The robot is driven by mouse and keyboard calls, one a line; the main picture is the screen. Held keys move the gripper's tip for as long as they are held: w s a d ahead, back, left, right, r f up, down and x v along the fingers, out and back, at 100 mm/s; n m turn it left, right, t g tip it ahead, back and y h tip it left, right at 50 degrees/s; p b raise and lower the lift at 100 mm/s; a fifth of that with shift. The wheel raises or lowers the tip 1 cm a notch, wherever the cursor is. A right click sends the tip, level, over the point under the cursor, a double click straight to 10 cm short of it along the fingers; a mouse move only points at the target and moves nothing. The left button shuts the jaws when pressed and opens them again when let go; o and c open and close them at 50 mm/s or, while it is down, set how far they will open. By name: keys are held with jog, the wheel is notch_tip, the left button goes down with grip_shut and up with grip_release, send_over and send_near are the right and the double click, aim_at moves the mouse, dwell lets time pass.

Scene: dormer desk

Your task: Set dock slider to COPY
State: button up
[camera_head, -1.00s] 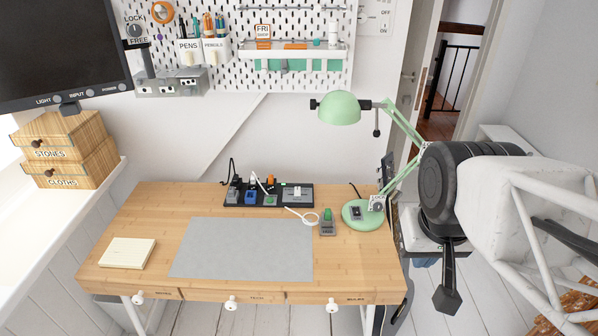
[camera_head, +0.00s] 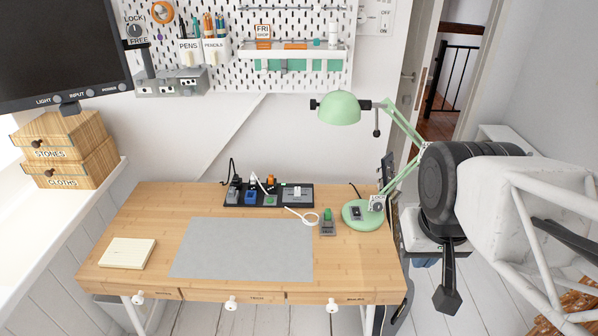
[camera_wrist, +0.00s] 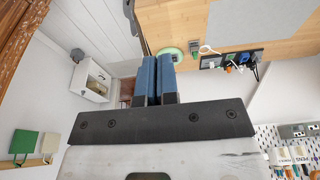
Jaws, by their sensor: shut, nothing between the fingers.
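The black dock (camera_head: 268,203) lies along the back of the wooden desk in the head view. Its right part carries a grey plate with a pale slider (camera_head: 297,191). The lettering there is too small to read, so I cannot tell the slider's setting. The dock also shows in the wrist view (camera_wrist: 245,56), seen upside down and far off. My gripper (camera_wrist: 157,60) shows its two blue fingers together and empty in the wrist view. It is well away from the dock and touches nothing. In the head view my arm is to the right of the desk.
A green lamp (camera_head: 362,216) stands right of the dock. A small grey device with a green top (camera_head: 327,225) and a white cable (camera_head: 303,216) lie in front of it. A grey mat (camera_head: 243,248) and a notepad (camera_head: 127,253) lie on the desk. A pegboard (camera_head: 290,75) hangs above.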

jog(key=o, duration=0.4)
jog(key=shift+w, duration=0.1)
jog(key=o, duration=0.5)
jog(key=shift+w+a+r, duration=0.1)
jog(key=shift+w+r, duration=0.1)
jog(key=shift+w, duration=0.45)
jog(key=n+g+h, duration=0.3)
jog(key=n+h, duration=0.1)
jog(key=n, duration=1.4)
send_over(297, 188)
jog(key=s+a, duration=0.1)
jog(key=a, duration=0.2)
notch_tip(297, 188, down, 27)
jog(key=shift+w+f, duration=0.4)
jog(key=shift+f, duration=0.1)
jog(key=shift+f, duration=0.1)
jog(key=shift+x, duration=3.8)
